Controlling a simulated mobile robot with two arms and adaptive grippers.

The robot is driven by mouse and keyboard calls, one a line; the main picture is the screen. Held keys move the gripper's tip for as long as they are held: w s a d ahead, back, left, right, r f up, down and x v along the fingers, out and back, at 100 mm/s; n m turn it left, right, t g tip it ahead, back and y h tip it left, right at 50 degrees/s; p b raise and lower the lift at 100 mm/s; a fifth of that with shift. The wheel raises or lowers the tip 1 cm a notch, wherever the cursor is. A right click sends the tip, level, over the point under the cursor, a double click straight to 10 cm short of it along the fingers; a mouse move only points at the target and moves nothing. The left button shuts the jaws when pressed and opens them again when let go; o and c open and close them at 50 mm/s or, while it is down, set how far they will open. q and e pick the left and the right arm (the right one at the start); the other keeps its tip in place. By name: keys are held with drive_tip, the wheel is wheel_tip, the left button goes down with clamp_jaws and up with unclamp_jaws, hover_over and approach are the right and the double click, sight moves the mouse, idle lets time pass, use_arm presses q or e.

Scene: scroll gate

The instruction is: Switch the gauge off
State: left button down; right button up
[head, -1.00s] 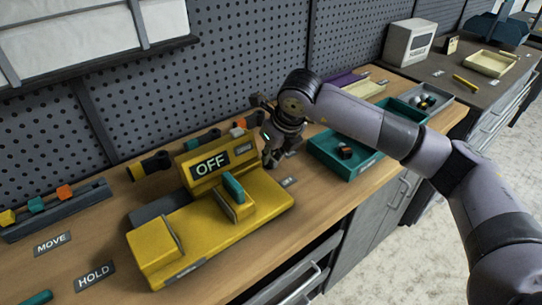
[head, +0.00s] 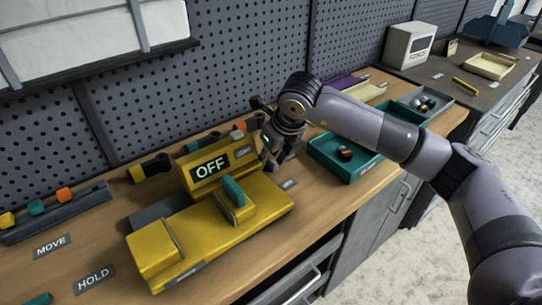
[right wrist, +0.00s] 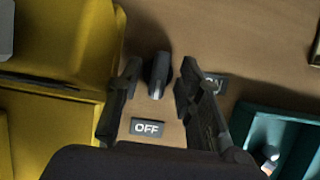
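The yellow gauge (head: 262,197) stands on the wooden bench, its raised panel reading OFF (head: 210,168). A teal piece (head: 233,190) sticks up from its top. In the right wrist view a small dark lever with a pale tip (right wrist: 157,75) stands on the bench beside the yellow body (right wrist: 60,45). An OFF label (right wrist: 147,127) lies near it, and a second label (right wrist: 214,84), partly hidden and probably ON, lies to its right. My right gripper (right wrist: 158,92) is open, with a finger on either side of the lever; contact is unclear. It also shows in the head view (head: 276,160). My left gripper is out of view.
A teal tray (head: 371,169) with a small dark object stands right of the gripper. MOVE (head: 52,246) and HOLD (head: 94,278) labels lie at the front left. A rack with colored blocks (head: 75,207) and the pegboard wall are behind.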

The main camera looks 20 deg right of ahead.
drive_tip(key=v, duration=1.2)
drive_tip(key=shift+d, duration=0.1)
